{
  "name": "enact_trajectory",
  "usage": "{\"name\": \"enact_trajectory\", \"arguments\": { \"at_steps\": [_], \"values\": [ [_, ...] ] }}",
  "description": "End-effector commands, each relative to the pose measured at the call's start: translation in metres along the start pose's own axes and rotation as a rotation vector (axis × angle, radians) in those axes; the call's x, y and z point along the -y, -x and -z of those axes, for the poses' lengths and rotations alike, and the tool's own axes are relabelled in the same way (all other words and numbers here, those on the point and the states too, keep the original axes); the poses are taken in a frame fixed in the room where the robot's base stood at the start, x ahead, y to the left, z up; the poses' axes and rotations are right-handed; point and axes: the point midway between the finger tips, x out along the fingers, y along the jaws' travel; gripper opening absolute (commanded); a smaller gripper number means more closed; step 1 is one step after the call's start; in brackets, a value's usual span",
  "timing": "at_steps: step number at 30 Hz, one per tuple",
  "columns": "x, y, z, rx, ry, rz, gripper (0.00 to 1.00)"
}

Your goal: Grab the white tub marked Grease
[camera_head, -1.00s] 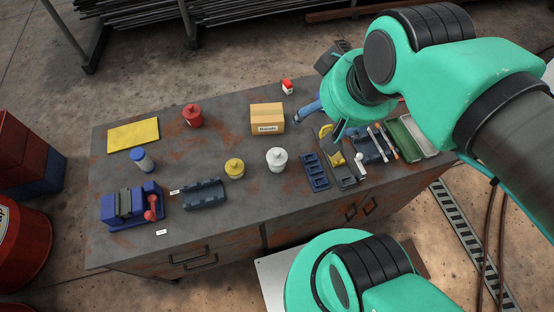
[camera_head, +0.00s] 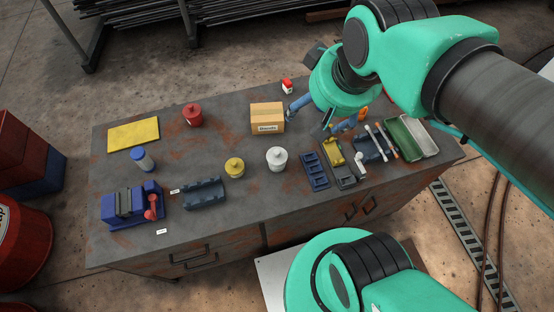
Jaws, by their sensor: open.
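A white lidded tub (camera_head: 276,160) stands upright near the middle of the workbench; its marking is too small to read. A yellow lidded tub (camera_head: 234,169) stands to its left, and a red one (camera_head: 192,117) farther back left. My gripper (camera_head: 308,121) is open, above the bench to the right of the cardboard box. It is up and to the right of the white tub in the picture, apart from it. My wrist partly hides the gripper, and nothing shows between the fingers.
A cardboard box (camera_head: 267,117) stands behind the white tub. A blue tray (camera_head: 314,171) and several tools lie close to its right. A dark cradle block (camera_head: 203,193) and a blue vise (camera_head: 132,206) are at the left. The bench front just before the tub is clear.

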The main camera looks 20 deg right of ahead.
Motion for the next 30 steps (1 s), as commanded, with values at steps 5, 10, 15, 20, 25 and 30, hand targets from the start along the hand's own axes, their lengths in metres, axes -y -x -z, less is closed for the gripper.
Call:
{"name": "enact_trajectory", "arguments": {
  "at_steps": [5, 10, 15, 20, 25, 30],
  "values": [
    [0.004, -0.036, 0.016, 0.066, 0.027, 0.007, 0.79],
    [0.01, -0.076, 0.029, 0.128, 0.058, 0.014, 0.79],
    [0.016, -0.119, 0.036, 0.188, 0.087, 0.021, 0.79],
    [0.022, -0.162, 0.038, 0.246, 0.116, 0.028, 0.79],
    [0.029, -0.209, 0.034, 0.308, 0.146, 0.036, 0.79],
    [0.036, -0.256, 0.024, 0.366, 0.175, 0.044, 0.79]
  ]
}}
